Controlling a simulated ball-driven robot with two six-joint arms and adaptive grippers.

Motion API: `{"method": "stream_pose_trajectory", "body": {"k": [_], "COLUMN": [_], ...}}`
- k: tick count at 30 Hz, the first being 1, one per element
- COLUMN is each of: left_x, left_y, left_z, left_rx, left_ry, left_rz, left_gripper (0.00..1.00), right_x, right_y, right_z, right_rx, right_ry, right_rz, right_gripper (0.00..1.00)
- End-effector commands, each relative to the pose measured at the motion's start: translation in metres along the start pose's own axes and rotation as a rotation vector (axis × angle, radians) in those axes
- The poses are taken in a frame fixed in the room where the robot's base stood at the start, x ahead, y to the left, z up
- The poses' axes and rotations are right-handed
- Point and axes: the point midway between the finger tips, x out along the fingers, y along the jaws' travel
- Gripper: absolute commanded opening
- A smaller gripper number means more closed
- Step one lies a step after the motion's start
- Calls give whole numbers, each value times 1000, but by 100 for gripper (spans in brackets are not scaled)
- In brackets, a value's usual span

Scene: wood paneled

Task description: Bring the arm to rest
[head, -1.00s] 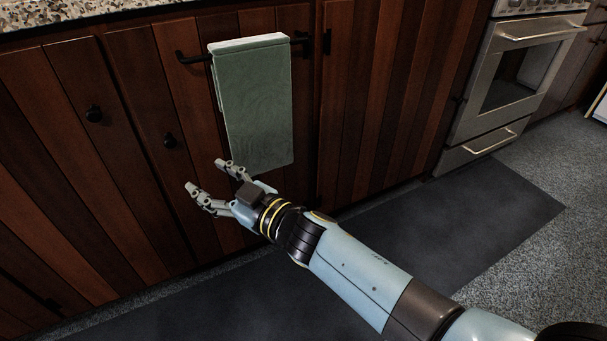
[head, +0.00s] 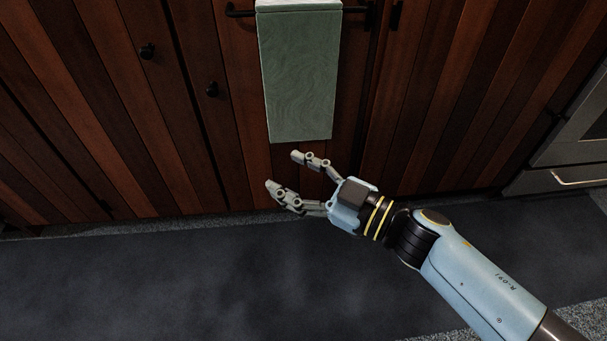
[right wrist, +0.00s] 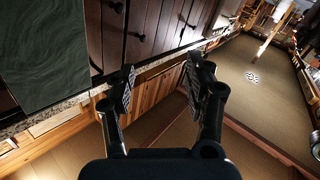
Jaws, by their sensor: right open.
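My right gripper (head: 283,172) is open and empty in the head view. Its fingers point to the left, below the lower end of a green towel (head: 297,78) and apart from it in the picture. My right arm comes in from the lower right. In the right wrist view the two dark fingers of this gripper (right wrist: 163,90) stand apart with nothing between them. The towel also shows at the upper left of the right wrist view (right wrist: 42,50). My left gripper is not in view.
The towel hangs from a dark bar (head: 240,12) on wood-paneled cabinets (head: 430,100) with black round knobs (head: 147,51). A dark mat (head: 150,280) lies on the floor along them. An oven (head: 580,140) stands at the right edge. The mat area left of my arm is clear.

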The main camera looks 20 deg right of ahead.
Motion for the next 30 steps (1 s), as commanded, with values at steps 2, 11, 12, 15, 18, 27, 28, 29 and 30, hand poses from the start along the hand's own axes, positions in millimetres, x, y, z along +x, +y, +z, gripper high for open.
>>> {"method": "stream_pose_trajectory", "body": {"k": [2, 11, 12, 15, 18, 27, 28, 29, 30], "left_x": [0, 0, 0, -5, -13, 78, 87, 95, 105], "left_y": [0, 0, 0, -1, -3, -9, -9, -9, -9], "left_z": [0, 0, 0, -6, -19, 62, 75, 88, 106], "left_rx": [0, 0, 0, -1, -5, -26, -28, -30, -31], "left_ry": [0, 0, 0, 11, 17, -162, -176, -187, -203], "left_rz": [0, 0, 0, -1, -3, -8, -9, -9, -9], "left_gripper": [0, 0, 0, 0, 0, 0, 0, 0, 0], "right_x": [0, 0, 0, -1, -11, -123, -142, -163, -190], "right_y": [0, 0, 0, 0, -3, -20, -24, -30, -39], "right_z": [0, 0, 0, -4, -7, 112, 128, 144, 163], "right_rx": [0, 0, 0, 0, 15, 317, 343, 366, 395], "right_ry": [0, 0, 0, -2, -27, -429, -496, -563, -653], "right_rz": [-1, 0, 0, 0, -7, 247, 281, 311, 347], "right_gripper": [53, 53, 53, 53, 53, 53, 53, 53, 53]}}
